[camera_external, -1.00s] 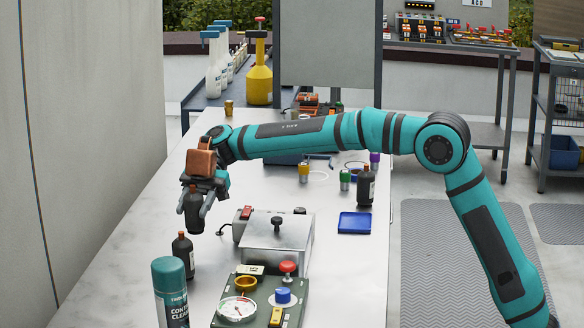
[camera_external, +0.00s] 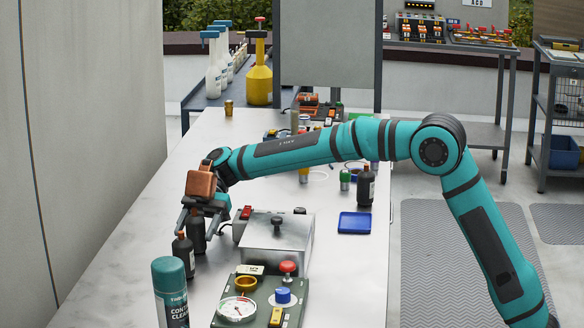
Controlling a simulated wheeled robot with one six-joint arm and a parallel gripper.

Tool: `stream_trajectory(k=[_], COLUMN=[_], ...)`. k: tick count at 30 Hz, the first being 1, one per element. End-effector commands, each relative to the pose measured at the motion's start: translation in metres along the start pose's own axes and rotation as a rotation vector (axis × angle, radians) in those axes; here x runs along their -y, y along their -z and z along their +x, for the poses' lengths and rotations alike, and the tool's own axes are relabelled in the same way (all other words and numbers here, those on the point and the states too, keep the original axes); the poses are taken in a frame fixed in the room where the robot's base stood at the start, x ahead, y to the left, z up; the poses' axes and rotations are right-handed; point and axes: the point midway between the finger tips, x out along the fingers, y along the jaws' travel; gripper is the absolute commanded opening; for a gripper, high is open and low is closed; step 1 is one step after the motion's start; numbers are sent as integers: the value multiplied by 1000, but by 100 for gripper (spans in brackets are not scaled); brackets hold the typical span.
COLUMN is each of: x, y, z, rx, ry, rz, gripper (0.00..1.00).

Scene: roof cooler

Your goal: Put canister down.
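A dark bottle-like canister (camera_external: 197,236) is upright between the fingers of my gripper (camera_external: 198,220). My gripper looks shut on it, with the fingers on either side of its upper part. Its base is at or very near the white table top (camera_external: 130,262); I cannot tell whether it touches. A similar dark bottle (camera_external: 183,254) stands just in front of it and partly overlaps it in the view. A teal-capped spray can (camera_external: 171,295) stands nearer the camera.
A metal box with a black knob (camera_external: 277,240) stands right of the gripper. A green panel with a gauge and buttons (camera_external: 262,303) lies in front. A blue tray (camera_external: 355,223) and another dark bottle (camera_external: 366,187) are farther right. The table's left side is clear.

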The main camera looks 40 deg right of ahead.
Motion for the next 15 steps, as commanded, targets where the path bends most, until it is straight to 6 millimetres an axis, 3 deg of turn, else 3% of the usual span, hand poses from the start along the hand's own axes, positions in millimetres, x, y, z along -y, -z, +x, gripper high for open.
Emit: stream_trajectory(k=[11,15], x=[0,0], y=[3,2], z=[-2,-18], rx=[0,0], ry=[0,-1], rz=[0,0], gripper=[64,64])
